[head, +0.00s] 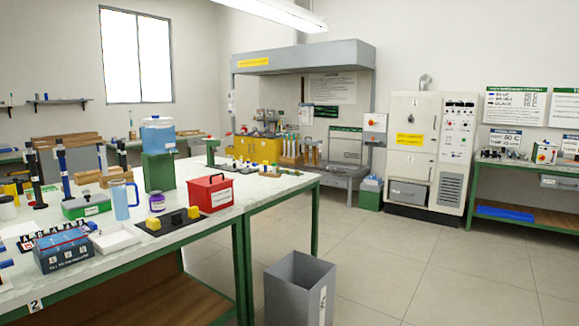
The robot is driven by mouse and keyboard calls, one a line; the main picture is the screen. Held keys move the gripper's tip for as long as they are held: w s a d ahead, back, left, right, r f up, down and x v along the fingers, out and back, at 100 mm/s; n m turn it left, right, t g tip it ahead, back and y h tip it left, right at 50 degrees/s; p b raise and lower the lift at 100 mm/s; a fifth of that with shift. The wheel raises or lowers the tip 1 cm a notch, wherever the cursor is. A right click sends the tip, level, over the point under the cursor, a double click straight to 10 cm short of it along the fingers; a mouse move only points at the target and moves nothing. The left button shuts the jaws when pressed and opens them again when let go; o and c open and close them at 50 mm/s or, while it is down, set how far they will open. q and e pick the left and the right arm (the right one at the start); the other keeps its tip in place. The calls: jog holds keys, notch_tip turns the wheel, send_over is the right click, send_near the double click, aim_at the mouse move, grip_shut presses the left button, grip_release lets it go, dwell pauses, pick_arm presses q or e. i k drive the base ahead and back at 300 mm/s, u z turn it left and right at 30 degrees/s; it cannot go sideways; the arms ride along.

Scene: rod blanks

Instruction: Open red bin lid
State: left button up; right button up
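The red bin (213,196) stands on the white-topped bench (100,243) near its right edge, left of the middle in the head view. Neither of my grippers shows in the head view.
A black tray with yellow blocks (172,220) lies just in front of the red bin. A purple jar (157,201), a blue jug (120,199) and a green box (87,206) stand to its left. A grey open bin (285,290) stands on the floor; floor to its right is clear.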

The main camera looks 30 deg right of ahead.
aim_at(211, 180)
jog(key=z, duration=0.7)
jog(key=i, duration=2.55)
jog(key=u, duration=0.8)
